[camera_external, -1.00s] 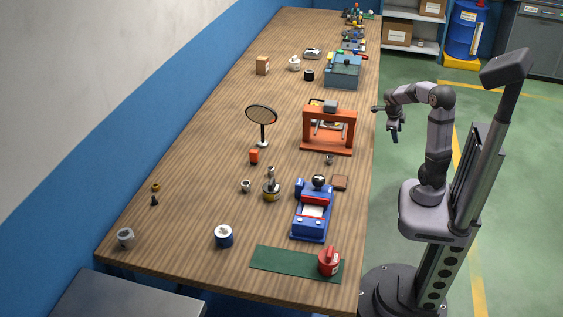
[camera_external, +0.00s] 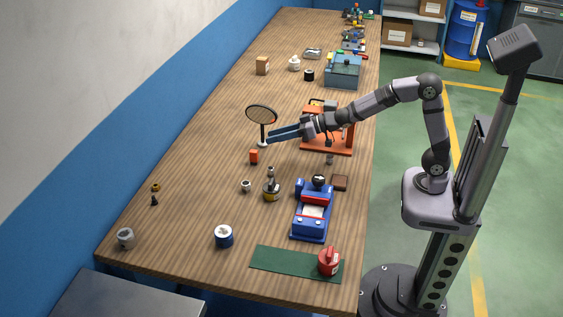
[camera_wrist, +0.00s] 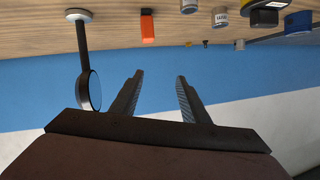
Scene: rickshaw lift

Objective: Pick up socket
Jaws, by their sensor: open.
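Small grey metal pieces that look like sockets stand on the workbench: one (camera_external: 246,186) left of the yellow-and-black round item, and one (camera_external: 270,172) just behind it. I cannot tell which is the socket meant. In the wrist view, grey pieces (camera_wrist: 219,17) and (camera_wrist: 189,6) show at the upside-down table's edge. My gripper (camera_external: 270,137) is open and empty above the bench, near the round mirror's stand. In the wrist view its fingers (camera_wrist: 160,76) are apart, with only wall between them.
The round mirror on a stand (camera_external: 261,115) is close to my fingertips. An orange block (camera_external: 254,156) stands just in front of it. An orange press frame (camera_external: 310,143) is partly hidden under my arm. A blue machine (camera_external: 312,213) stands nearer. The bench's left-centre is mostly clear.

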